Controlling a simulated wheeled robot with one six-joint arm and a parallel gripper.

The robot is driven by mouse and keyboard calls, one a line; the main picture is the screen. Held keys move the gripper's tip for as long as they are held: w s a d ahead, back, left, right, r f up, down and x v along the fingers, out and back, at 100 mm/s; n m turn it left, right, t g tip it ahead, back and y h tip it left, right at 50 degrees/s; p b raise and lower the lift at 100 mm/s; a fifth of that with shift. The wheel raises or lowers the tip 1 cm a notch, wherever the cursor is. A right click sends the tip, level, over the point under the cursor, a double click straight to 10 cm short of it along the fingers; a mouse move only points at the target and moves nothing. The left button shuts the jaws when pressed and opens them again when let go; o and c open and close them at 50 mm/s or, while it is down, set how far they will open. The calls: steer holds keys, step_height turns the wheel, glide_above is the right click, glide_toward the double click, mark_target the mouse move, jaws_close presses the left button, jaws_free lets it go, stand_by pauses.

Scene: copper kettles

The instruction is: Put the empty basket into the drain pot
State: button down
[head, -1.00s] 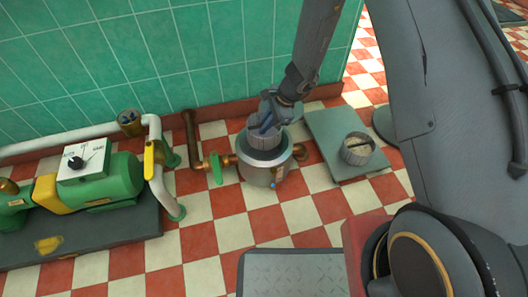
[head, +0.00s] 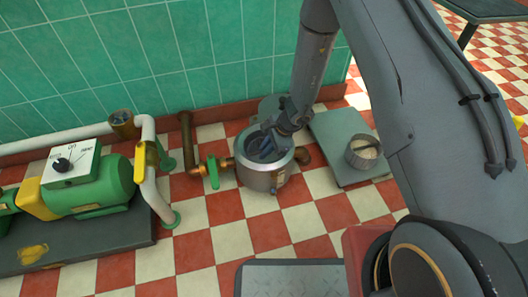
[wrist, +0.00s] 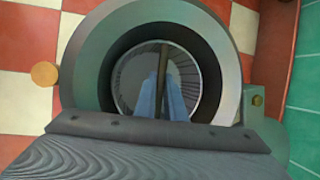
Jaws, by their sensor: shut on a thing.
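The drain pot (head: 263,180) is a round steel pot with a dark inside, standing on the tiled floor near the wall. In the wrist view its wide grey rim (wrist: 85,70) rings the opening. The empty basket (wrist: 196,72), grey and slatted with a brown bar across it, sits down inside that opening. My gripper (head: 264,152) reaches into the pot from above. In the wrist view its blue fingers (wrist: 161,100) are shut on the basket's bar. The basket's underside is hidden, so I cannot tell whether it touches the pot's bottom.
A second basket with pale contents (head: 362,153) stands on a grey plate (head: 338,128) right of the pot. A brass pipe with a green valve (head: 212,172) joins the pot's left side. A green pump (head: 95,188) stands farther left.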

steer(key=c, duration=1.8)
jaws_free()
steer(key=shift+c, duration=0.2)
